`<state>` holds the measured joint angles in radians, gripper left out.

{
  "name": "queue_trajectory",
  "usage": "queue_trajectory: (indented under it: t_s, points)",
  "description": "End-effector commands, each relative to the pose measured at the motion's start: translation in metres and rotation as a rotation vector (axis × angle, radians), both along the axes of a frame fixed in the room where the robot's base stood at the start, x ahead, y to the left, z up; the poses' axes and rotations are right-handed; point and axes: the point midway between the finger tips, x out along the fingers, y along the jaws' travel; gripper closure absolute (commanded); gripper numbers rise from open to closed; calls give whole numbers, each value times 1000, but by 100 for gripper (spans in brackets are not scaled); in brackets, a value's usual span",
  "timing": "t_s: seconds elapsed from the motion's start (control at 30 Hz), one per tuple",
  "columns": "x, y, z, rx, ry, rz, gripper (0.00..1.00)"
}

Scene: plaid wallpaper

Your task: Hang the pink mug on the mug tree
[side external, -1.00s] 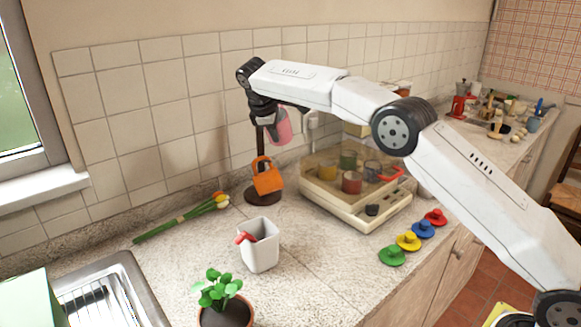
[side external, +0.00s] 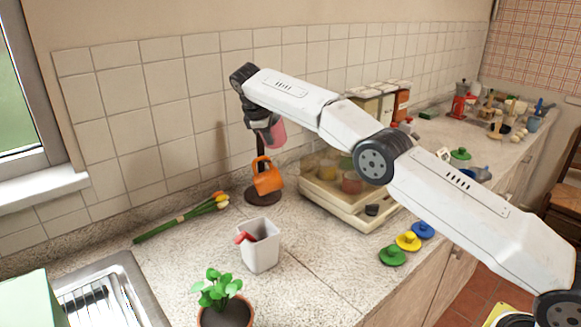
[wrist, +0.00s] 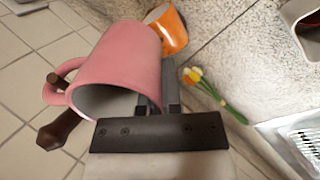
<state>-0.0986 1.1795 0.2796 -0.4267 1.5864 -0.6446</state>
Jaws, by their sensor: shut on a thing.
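The pink mug (side external: 278,133) is up beside the top of the dark brown mug tree (side external: 261,146). My gripper (wrist: 160,98) is shut on the pink mug's wall, and the mug (wrist: 115,62) is tilted in the wrist view. Its handle is on the left there. One dark peg end (wrist: 62,129) shows below the handle, and another brown piece (wrist: 53,78) shows within the handle's loop. I cannot tell whether a peg passes through the handle. An orange mug (side external: 267,178) hangs lower on the tree, and it also shows in the wrist view (wrist: 168,30).
A cream tray-like box (side external: 340,208) with cups stands right of the tree. Tulips (side external: 185,218) lie to the left. A white container (side external: 260,246), a potted plant (side external: 222,290) and coloured lids (side external: 408,241) are nearer. The tiled wall is close behind.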

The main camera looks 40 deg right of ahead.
Motion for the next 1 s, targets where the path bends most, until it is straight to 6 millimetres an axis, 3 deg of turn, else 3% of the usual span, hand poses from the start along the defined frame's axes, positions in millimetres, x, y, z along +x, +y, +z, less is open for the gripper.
queue_trajectory:
  t_s: [0.4,0.43,0.53,1.0]
  points:
    - [0,0,1,-1,-2,0,100]
    - [0,0,1,-1,-2,0,85]
    - [0,0,1,-1,-2,0,53]
    - [0,0,0,1,1,0,53]
